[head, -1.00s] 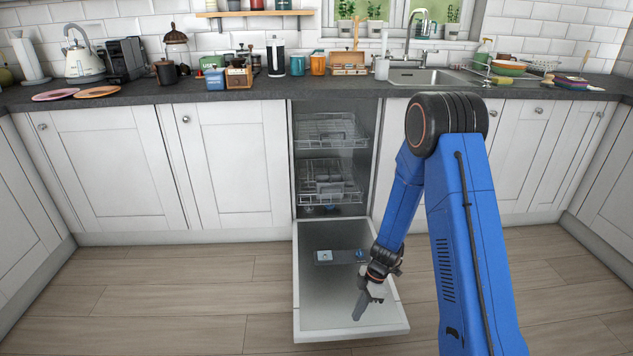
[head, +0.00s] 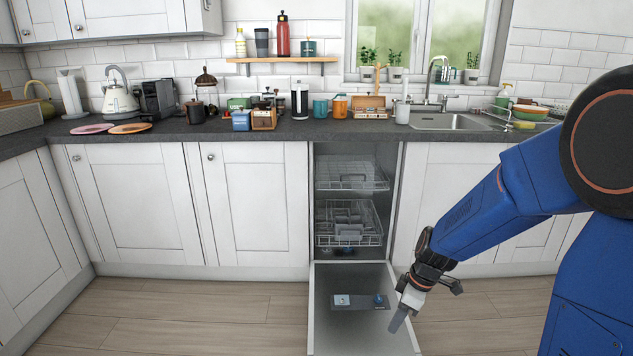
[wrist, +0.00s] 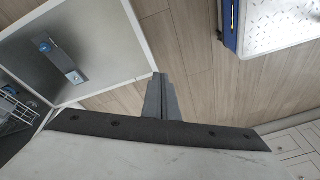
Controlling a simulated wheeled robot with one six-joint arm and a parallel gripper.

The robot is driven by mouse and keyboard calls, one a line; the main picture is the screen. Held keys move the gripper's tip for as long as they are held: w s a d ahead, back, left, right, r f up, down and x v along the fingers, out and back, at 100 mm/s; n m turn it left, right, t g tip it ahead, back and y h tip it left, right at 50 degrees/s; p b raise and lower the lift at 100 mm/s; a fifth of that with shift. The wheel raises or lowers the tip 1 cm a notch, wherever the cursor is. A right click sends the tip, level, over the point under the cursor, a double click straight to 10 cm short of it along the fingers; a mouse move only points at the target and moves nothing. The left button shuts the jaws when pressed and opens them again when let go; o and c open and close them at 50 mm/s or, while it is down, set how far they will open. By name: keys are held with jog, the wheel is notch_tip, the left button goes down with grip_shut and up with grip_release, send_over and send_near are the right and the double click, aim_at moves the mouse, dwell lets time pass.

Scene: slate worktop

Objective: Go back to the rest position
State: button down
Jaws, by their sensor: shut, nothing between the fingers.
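My gripper (head: 399,321) hangs from my blue arm over the right edge of the lowered dishwasher door (head: 333,325) in the head view. Its fingers are together and empty, pointing down and left. In the wrist view the closed fingers (wrist: 160,80) stick out over the wood floor, just right of the door's corner (wrist: 142,60). The gripper looks apart from the door, though the exact gap is hard to tell.
The dishwasher's two wire racks (head: 348,222) sit inside the open bay. White cabinets (head: 257,205) flank it under a slate worktop (head: 200,133) crowded with kitchenware. The wood floor (head: 190,305) left of the door is clear.

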jog(key=s+d+r+m+t+h, duration=0.1)
jog(key=s+d+r+m, duration=0.1)
jog(key=s+r+m, duration=0.2)
jog(key=s+d+r+m+t+h, duration=0.1)
jog(key=s+d+r+m+t, duration=0.1)
jog(key=s+r, duration=0.6)
jog(key=s+d+r+m+t+h, duration=0.1)
jog(key=s+d+r+m, duration=0.2)
jog(key=s+r+m, duration=0.3)
jog(key=s+r, duration=0.1)
jog(key=s, duration=0.3)
jog(key=shift+s+d+t, duration=0.15)
jog(key=shift+d+t, duration=0.2)
jog(key=shift+t, duration=0.05)
dwell(0.8)
